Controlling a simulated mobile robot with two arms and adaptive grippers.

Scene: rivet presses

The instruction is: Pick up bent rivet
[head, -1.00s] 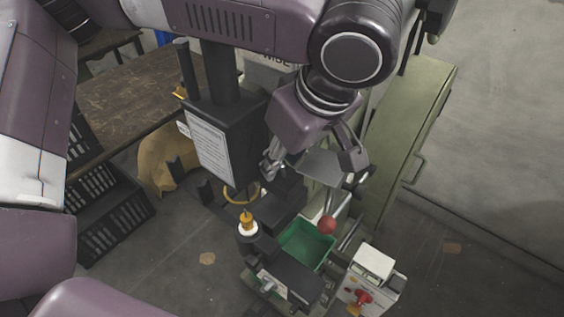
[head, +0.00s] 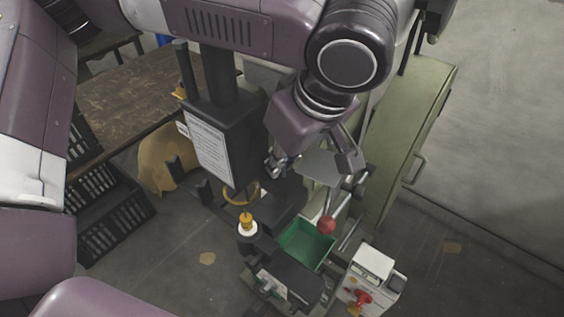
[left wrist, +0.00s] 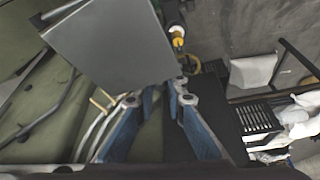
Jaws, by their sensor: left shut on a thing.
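My left gripper (head: 276,168) is in front of the dark press column, above and behind the green tray. Its blue fingers also show in the left wrist view (left wrist: 168,90), with the tips close together. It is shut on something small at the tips. This fits the bent rivet, but it is mostly hidden and its shape cannot be made out. A grey plate (left wrist: 110,42) stands beside the fingers and shows in the head view (head: 322,168). My right gripper is not in view.
The rivet press (head: 212,150) bears a white notice. Below are an orange-and-white fitting (head: 247,228), a green tray (head: 318,252), a red ball knob (head: 326,226) and a control box (head: 371,263). Black crates (head: 118,222) stand at left.

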